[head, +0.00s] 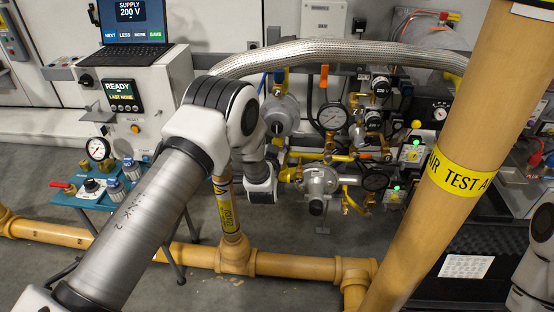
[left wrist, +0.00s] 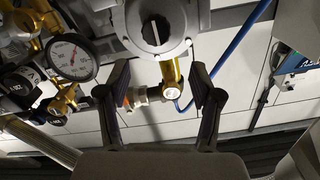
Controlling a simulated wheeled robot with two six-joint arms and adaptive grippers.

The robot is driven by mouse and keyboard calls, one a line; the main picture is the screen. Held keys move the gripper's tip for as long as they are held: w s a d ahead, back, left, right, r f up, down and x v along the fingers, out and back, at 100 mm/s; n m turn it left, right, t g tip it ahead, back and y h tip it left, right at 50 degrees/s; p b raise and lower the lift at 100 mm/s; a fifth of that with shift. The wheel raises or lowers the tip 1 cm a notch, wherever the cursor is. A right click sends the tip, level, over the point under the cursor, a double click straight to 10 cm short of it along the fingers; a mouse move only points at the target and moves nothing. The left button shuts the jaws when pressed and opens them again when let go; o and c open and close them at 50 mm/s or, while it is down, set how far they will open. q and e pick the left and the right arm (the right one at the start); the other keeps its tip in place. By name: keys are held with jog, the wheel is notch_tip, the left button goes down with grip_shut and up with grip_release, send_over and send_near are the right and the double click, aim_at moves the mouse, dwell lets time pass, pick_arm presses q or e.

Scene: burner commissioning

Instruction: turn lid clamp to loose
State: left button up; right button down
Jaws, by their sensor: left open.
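A round grey housing (head: 281,115) stands on the pipework behind my left arm in the head view. In the left wrist view the housing (left wrist: 183,46) is at the top centre, with a black knob (left wrist: 153,30) bearing a pale line on its face; this may be the lid clamp, but I cannot be sure. My left gripper (left wrist: 160,87) is open and empty, its fingertips below the knob in that picture and apart from it. A brass fitting (left wrist: 171,75) shows between the fingers. In the head view my left arm hides most of this gripper. My right gripper is out of view.
Gauges (head: 332,117), valves and a regulator (head: 317,181) crowd the pipework to the right. A braided hose (head: 340,52) arches above. A thick tan pipe (head: 470,130) crosses the right foreground. A blue hose (left wrist: 235,48) runs beside the housing.

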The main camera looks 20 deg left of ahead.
aim_at(277, 128)
pick_arm(q)
jog(key=b+x, duration=0.1)
jog(key=x, duration=0.1)
jog(key=f+x, duration=0.1)
jog(key=x, duration=0.1)
jog(key=b+x, duration=0.1)
jog(key=x, duration=0.2)
jog(key=shift+d+f+b, duration=0.15)
jog(key=shift+f+b, duration=0.1)
jog(key=shift+b, duration=0.05)
jog(key=shift+w+r, duration=0.1)
jog(key=shift+w, duration=0.45)
jog(key=c, duration=1.1)
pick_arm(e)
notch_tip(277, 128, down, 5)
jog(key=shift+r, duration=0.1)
